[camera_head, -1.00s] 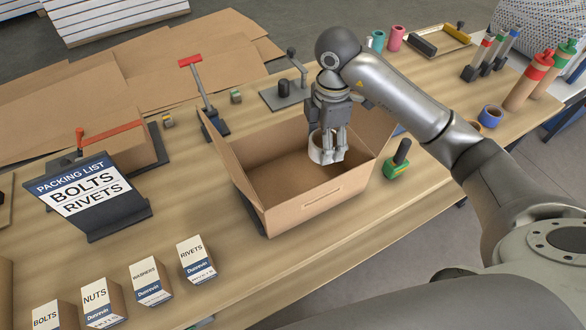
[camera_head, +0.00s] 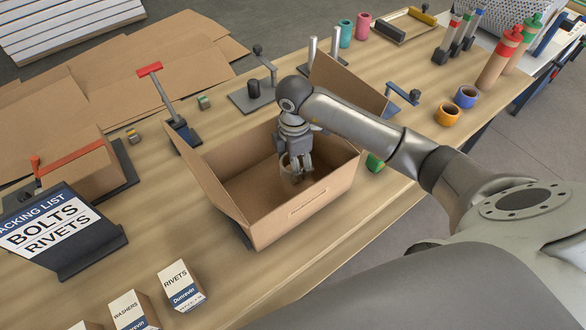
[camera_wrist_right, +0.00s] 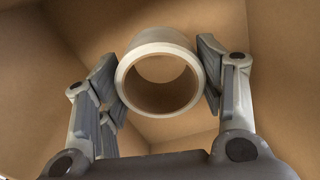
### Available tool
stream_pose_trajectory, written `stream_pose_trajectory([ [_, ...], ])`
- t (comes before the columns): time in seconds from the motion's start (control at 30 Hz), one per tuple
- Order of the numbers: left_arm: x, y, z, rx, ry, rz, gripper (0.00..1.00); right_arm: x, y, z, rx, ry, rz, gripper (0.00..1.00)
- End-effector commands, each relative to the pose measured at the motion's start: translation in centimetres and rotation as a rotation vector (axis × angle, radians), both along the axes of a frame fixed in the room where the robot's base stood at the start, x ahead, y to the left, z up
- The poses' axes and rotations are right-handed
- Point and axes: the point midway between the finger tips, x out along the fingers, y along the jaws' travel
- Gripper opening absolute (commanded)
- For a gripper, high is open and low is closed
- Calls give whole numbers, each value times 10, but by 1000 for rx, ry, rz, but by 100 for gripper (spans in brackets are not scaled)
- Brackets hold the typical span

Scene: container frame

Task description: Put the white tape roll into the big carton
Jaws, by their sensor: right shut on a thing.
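The big carton (camera_head: 300,212) stands open on the bench with its flaps raised. My right gripper (camera_head: 296,172) reaches down inside the carton's opening. It is shut on the white tape roll (camera_wrist_right: 127,92), with a finger on each side of the roll. In the head view the roll is mostly hidden behind the fingers. The right wrist view shows the roll's round opening, with brown carton walls (camera_wrist_right: 285,50) around it. I cannot tell whether the roll touches the carton floor. My left gripper is not in view.
A packing list stand (camera_head: 60,235) and small labelled boxes (camera_head: 182,287) stand left of the carton. Blue (camera_head: 466,97) and orange (camera_head: 447,115) tape rolls lie to the right. A green object (camera_head: 375,162) sits close by the carton's right side.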

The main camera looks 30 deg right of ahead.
Motion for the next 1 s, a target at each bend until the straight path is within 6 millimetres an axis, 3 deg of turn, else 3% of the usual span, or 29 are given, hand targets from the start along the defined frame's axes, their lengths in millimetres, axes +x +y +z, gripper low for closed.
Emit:
stream_pose_trajectory([
  [0.23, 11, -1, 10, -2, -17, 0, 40, -1, 0, -31, 0, 3, 0, 39],
  [0.63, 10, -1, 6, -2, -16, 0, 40, -1, 0, -39, 0, 1, 1, 39],
  [0.67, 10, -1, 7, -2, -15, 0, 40, -1, 0, -37, 0, 1, 1, 66],
  [0.8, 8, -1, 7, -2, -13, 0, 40, -1, 0, -37, -1, 1, 1, 84],
  [1.0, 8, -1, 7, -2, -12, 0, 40, -1, 0, -37, -1, 1, 1, 84],
])
